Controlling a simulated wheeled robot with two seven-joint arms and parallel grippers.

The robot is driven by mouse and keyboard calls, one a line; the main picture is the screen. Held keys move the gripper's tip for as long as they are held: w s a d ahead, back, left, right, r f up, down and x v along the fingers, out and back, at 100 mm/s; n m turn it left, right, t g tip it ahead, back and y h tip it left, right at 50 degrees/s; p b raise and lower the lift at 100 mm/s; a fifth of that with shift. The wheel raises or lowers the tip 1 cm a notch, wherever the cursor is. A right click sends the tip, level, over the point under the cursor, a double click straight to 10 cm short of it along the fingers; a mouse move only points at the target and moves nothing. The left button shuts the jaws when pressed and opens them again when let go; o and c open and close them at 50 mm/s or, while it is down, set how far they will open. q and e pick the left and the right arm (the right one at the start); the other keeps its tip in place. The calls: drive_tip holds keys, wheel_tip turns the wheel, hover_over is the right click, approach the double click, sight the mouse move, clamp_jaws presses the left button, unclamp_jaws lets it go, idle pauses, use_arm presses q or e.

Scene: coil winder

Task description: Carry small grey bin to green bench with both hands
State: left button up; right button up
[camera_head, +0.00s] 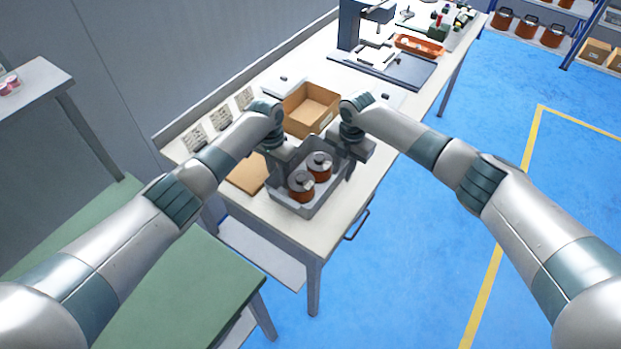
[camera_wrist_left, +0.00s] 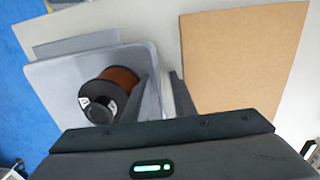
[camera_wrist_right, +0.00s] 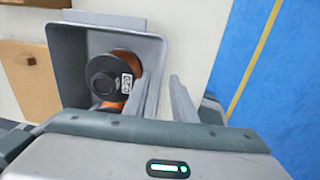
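The small grey bin (camera_head: 310,212) sits on the near end of the white table and holds two copper-coloured spools (camera_head: 301,187) with dark tops. My left gripper (camera_head: 280,167) is at the bin's left side. In the left wrist view its fingers (camera_wrist_left: 165,95) straddle the side wall, with a gap between them. My right gripper (camera_head: 349,165) is at the right side. In the right wrist view its fingers (camera_wrist_right: 166,98) stand about the opposite wall, also apart. The green bench (camera_head: 185,295) is at the lower left, its top bare where visible.
An open cardboard box (camera_head: 311,106) stands behind the bin. A flat brown board (camera_head: 246,174) lies to its left. A machine (camera_head: 365,30) and an orange tray (camera_head: 419,45) are farther back. A gap separates table and green bench. Blue floor (camera_head: 420,260) is open to the right.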

use_arm(q)
clamp_jaws()
use_arm(e)
clamp_jaws()
use_arm(q)
drive_tip(key=shift+w+r, duration=0.15)
drive_tip(key=shift+r, duration=0.05)
use_arm(e)
drive_tip(key=shift+w+r, duration=0.15)
drive_tip(key=shift+r, duration=0.05)
